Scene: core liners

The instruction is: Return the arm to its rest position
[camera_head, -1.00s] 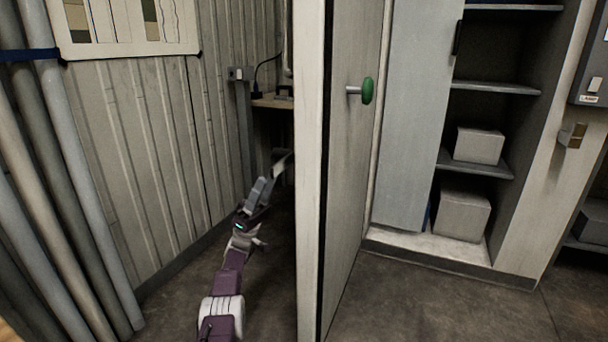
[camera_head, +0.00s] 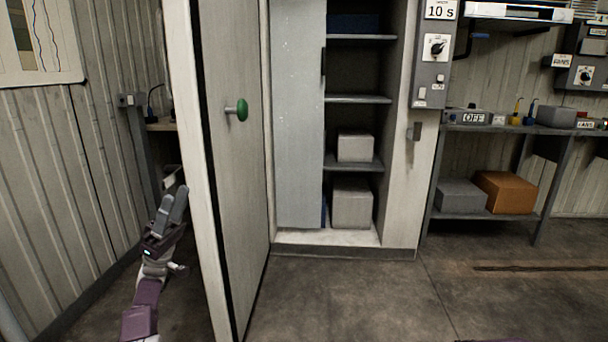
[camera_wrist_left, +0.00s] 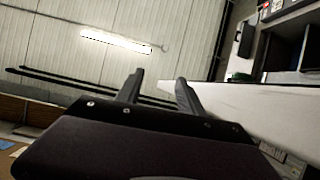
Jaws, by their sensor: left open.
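My left arm comes up from the lower left in the head view, and its gripper (camera_head: 172,208) is in front of the grey ribbed wall, left of the door's edge. In the left wrist view the two fingers of the gripper (camera_wrist_left: 160,90) are apart with nothing between them. The pale door (camera_head: 232,170) stands open, with a green knob (camera_head: 242,110) on its face. In the left wrist view a pale panel edge lies close to the right finger; I cannot tell whether they touch. My right gripper is not in view.
A tall cabinet with shelves (camera_head: 358,99) holds pale boxes (camera_head: 355,147) right of the door. A side bench (camera_head: 487,215) at the right carries a grey box (camera_head: 461,195) and an orange box (camera_head: 505,191). The floor (camera_head: 340,300) in front is clear.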

